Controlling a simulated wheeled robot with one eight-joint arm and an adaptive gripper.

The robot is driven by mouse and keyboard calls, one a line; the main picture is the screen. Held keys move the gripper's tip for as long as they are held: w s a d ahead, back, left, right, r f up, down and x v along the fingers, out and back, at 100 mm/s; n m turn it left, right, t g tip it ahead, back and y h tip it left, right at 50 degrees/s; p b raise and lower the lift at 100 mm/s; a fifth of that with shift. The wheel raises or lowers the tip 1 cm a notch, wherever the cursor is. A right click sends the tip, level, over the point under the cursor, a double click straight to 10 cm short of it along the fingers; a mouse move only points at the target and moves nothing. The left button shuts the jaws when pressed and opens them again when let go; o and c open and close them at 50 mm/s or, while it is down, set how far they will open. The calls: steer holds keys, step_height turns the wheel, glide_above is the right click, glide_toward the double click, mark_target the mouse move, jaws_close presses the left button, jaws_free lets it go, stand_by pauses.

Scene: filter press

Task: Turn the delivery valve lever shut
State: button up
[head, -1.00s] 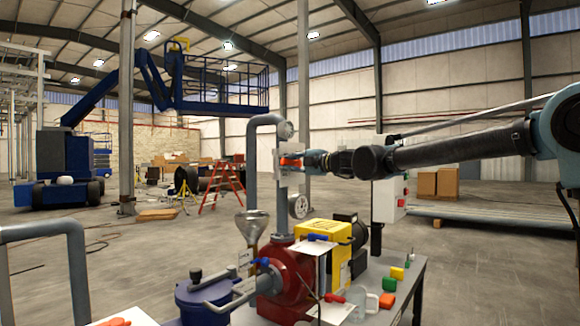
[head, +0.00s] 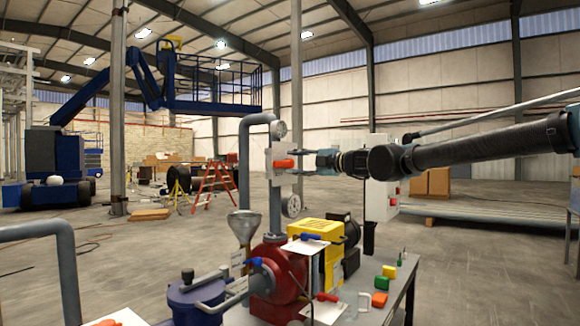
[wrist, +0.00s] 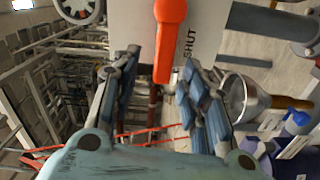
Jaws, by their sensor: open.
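The delivery valve lever (head: 284,163) is orange and lies roughly level in front of a pale plate (head: 283,176) on the upright grey pipe. In the wrist view the lever (wrist: 168,40) hangs down from the top of the picture, beside the printed word SHUT (wrist: 188,45) on the plate. My gripper (head: 320,160) is open and empty to the right of the lever, with a small gap in the head view. In the wrist view my gripper's fingers (wrist: 163,75) stand either side of the lever's end in the picture. I see no contact.
Below stand a red pump (head: 275,280), a funnel (head: 243,228), a yellow box (head: 320,238) and a blue pot (head: 195,300) on a bench. Pressure gauges (head: 291,206) sit near the lever. A grey control box (head: 380,190) stands behind my arm.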

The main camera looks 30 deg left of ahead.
steer(key=shift+s+d, duration=0.15)
steer(key=shift+d, duration=2.4)
steer(key=d+f+m+t+h, duration=0.1)
steer(key=d+f+m+h, duration=0.3)
steer(key=d+f, duration=0.6)
steer(key=d+f+m+h, duration=0.2)
steer(key=d+f+m, duration=0.4)
steer(key=d, duration=0.7)
steer(key=d+f+m+t+h, duration=0.15)
steer(key=d+f+m, duration=0.35)
steer(key=d+f, duration=0.55)
steer(key=s+d+f+m+h, duration=0.3)
steer(key=d+f+m, duration=0.3)
steer(key=d, duration=0.4)
steer(key=s+d+f+m+g+h, duration=0.1)
steer(key=s+d+f+m+h, duration=0.3)
steer(key=s+d+f+m, duration=0.2)
steer(key=s+d+f+m+h, duration=0.3)
steer(key=d+f+m, duration=0.3)
steer(key=d, duration=0.9)
step_height(320, 180, down, 4)
steer(key=shift+s+r+m, duration=0.1)
steer(key=shift+s+m, duration=0.2)
steer(key=shift+s, duration=0.45)
